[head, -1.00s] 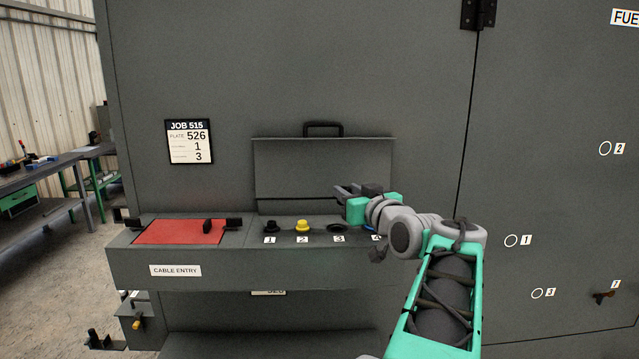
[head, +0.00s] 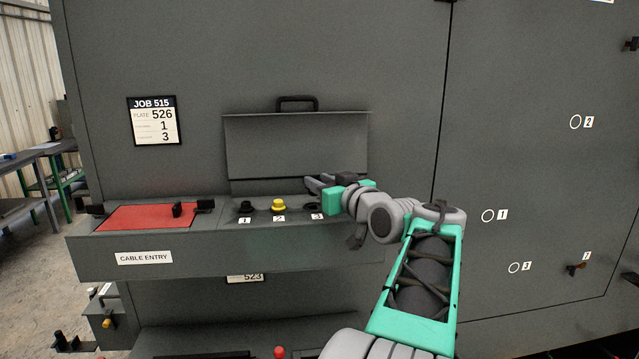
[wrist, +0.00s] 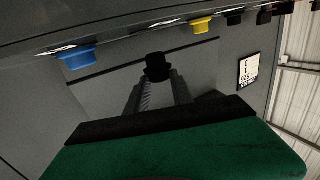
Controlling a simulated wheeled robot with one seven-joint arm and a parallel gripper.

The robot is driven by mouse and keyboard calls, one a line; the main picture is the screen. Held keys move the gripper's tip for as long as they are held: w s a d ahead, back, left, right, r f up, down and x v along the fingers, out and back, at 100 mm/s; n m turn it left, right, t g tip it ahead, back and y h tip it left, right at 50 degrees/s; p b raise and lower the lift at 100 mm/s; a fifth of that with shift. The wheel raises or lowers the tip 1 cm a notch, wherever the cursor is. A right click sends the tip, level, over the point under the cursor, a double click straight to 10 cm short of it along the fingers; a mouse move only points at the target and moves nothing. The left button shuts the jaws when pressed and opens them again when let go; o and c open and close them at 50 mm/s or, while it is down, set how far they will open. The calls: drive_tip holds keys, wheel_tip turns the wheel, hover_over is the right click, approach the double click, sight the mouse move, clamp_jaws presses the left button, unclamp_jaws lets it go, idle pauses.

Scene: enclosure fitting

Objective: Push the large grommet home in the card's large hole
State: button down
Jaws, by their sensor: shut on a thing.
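My gripper (head: 318,184) is above the shelf near the label 3. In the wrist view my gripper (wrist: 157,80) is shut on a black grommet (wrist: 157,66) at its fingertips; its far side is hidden. The job card (head: 152,120) on the cabinet reads JOB 515, plate 526, then 1 and 3; its small row names are unreadable. Ringed holes 1 (head: 488,216), 2 (head: 575,122) and 3 (head: 513,268) are on the right panel, well away from my gripper. A black grommet (head: 247,207) stands at label 1, a yellow grommet (head: 278,205) at label 2. A blue grommet (wrist: 76,56) shows in the wrist view.
A red plate (head: 150,216) with black clamps lies on the shelf's left part. A handled lid (head: 296,145) stands upright behind the shelf. A T-shaped knob (head: 577,269) juts from the panel right of hole 3. The panel around the holes is otherwise clear.

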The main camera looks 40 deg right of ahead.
drive_tip(key=shift+f+b, duration=0.5)
drive_tip(key=shift+f, duration=0.35)
drive_tip(key=shift+b, duration=0.8)
idle(1.0)
drive_tip(key=shift+f+b, duration=1.75)
drive_tip(key=shift+b, duration=0.2)
drive_tip(key=c, duration=1)
unclamp_jaws()
drive_tip(key=shift+r, duration=0.1)
drive_tip(key=shift+c, duration=0.2)
